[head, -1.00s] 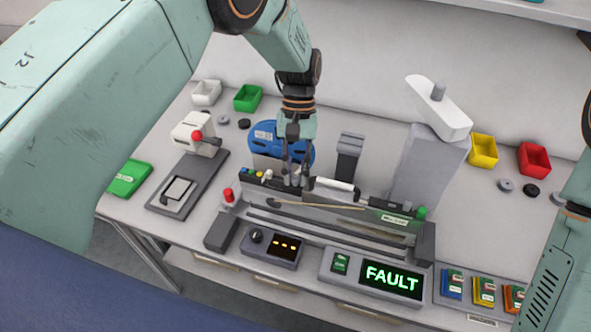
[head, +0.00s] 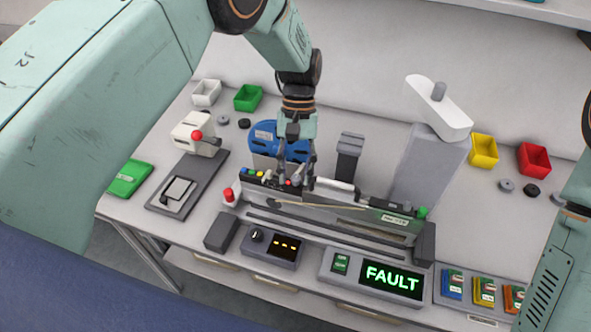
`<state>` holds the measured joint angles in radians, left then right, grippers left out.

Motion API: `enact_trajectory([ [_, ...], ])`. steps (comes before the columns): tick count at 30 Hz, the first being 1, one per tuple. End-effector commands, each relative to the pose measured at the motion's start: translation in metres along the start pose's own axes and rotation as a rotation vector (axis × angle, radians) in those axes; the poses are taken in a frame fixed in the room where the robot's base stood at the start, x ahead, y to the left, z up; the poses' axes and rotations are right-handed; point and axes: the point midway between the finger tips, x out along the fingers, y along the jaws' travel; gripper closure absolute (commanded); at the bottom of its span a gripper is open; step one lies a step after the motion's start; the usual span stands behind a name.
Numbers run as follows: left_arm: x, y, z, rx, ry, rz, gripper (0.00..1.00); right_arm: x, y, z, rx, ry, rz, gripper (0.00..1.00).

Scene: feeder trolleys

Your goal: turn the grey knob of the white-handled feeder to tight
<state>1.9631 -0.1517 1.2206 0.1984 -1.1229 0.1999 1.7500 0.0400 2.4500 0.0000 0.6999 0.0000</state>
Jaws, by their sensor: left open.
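The white-handled feeder (head: 380,212) lies along the dark rails of the trolley bench, its white handle (head: 335,185) on top. A row of small coloured dots runs along its left end, with a red spot (head: 289,183) near the fingers. My left gripper (head: 296,182) points down over the feeder's top, just left of the white handle, with its fingers apart. I cannot pick out the grey knob; the fingers cover that part. Whether they touch anything is unclear. My right gripper is out of view; only part of that arm shows at the right edge.
A blue reel (head: 265,135) stands close behind my left gripper. A grey block with a white top (head: 438,105) rises behind the feeder's right end. A display (head: 391,279) in front reads FAULT. Coloured bins line the back. Red (head: 229,196) and green (head: 420,213) buttons flank the feeder.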

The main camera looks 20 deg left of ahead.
Motion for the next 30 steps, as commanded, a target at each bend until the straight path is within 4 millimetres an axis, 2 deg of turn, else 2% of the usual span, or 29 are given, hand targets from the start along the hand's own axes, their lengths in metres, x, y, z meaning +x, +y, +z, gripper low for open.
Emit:
enact_trajectory([
  [5,-0.016,0.001,-0.001,0.0,0.004,0.002,0.58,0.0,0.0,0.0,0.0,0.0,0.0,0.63],
  [12,-0.052,0.0,-0.001,0.001,0.004,0.002,0.58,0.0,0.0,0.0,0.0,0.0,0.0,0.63],
  [18,-0.073,-0.001,-0.001,0.0,0.002,0.002,0.58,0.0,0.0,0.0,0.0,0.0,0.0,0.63],
  [30,-0.08,-0.001,0.0,0.0,0.0,0.001,0.58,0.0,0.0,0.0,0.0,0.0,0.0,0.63],
])
